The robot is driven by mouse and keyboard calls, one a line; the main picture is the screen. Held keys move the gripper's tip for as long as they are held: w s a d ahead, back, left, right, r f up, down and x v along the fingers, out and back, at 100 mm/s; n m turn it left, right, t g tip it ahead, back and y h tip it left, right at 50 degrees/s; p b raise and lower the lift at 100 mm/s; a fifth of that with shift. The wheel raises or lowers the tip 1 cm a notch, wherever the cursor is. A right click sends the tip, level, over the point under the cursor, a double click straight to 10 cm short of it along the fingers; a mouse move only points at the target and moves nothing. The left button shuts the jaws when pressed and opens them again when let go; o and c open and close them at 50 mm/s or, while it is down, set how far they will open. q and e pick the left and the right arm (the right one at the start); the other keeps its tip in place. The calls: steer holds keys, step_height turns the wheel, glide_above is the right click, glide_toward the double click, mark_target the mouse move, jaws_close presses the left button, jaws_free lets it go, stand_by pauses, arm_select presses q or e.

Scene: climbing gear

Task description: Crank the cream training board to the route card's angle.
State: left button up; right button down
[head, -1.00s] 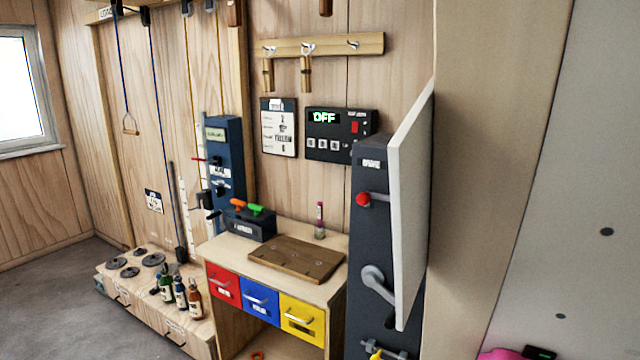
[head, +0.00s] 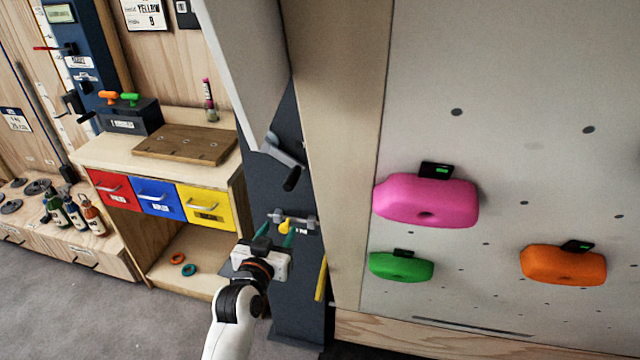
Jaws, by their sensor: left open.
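The cream board (head: 520,90) with coloured holds fills the right of the head view; its angle is hard to judge. A grey crank handle with a dark grip (head: 287,160) sticks out of the dark column (head: 262,195). Below it is a yellow piece on a grey fitting (head: 290,222). My left gripper (head: 275,236) is open and appears empty, with its fingers up just in front of and below the yellow piece; contact cannot be told. The route card (head: 145,12) on the wall is cut off at the top; "YELLOW" and a 9 seem readable. My right gripper is out of view.
A pale panel (head: 240,60) hangs beside the column, above the crank. A yellow bar (head: 321,280) stands at the column's right edge. The bench with red, blue and yellow drawers (head: 205,205) is on the left. Pink (head: 425,200), green (head: 400,267) and orange (head: 563,265) holds protrude from the board.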

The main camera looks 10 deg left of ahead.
arm_select(q)
steer(key=t, duration=0.1)
glide_toward(292, 180)
step_height(292, 180, down, 2)
steer(key=w, duration=1.2)
steer(key=shift+r, duration=0.25)
steer(key=shift+s, duration=0.1)
jaws_close()
